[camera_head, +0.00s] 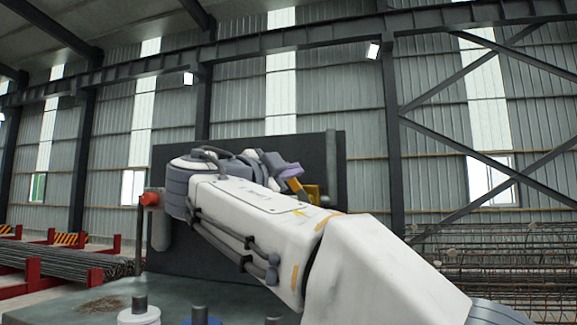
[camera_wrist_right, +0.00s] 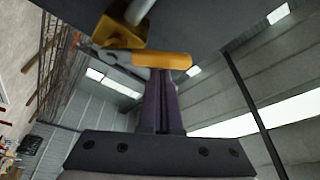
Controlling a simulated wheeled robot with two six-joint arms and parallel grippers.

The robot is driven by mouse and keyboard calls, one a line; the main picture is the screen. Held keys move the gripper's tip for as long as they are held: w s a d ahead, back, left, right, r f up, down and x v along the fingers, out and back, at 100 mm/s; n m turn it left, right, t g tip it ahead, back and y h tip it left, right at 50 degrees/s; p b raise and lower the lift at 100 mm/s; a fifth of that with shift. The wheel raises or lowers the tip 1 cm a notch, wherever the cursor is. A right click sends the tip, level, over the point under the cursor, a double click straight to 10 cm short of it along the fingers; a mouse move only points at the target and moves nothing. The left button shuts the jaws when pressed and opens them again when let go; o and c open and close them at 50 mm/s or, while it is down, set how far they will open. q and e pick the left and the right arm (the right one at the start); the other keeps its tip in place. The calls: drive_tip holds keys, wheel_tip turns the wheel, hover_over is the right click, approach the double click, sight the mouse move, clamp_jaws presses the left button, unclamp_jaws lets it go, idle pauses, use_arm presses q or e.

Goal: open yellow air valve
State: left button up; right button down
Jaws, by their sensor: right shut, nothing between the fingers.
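The yellow air valve (camera_wrist_right: 118,32) is at the top left of the right wrist view, on a grey pipe. Its yellow-orange handle (camera_wrist_right: 162,60) extends from it to the right on a metal lever. In the head view, the valve (camera_head: 313,194) is small and partly hidden behind my right arm, and its handle (camera_head: 296,186) is tilted. My right gripper (camera_wrist_right: 164,74) has purple fingers pressed together, with nothing between them. Their tips are right at the handle; I cannot tell whether they touch it. The gripper also shows in the head view (camera_head: 290,171). My left gripper is out of view.
A dark upright panel (camera_head: 240,250) stands behind my right arm. A red knob (camera_head: 150,199) is on a grey box left of the arm. A table (camera_head: 85,305) is in front. Rebar (camera_head: 500,265) lies at the right, and red racks (camera_head: 35,272) are at the left.

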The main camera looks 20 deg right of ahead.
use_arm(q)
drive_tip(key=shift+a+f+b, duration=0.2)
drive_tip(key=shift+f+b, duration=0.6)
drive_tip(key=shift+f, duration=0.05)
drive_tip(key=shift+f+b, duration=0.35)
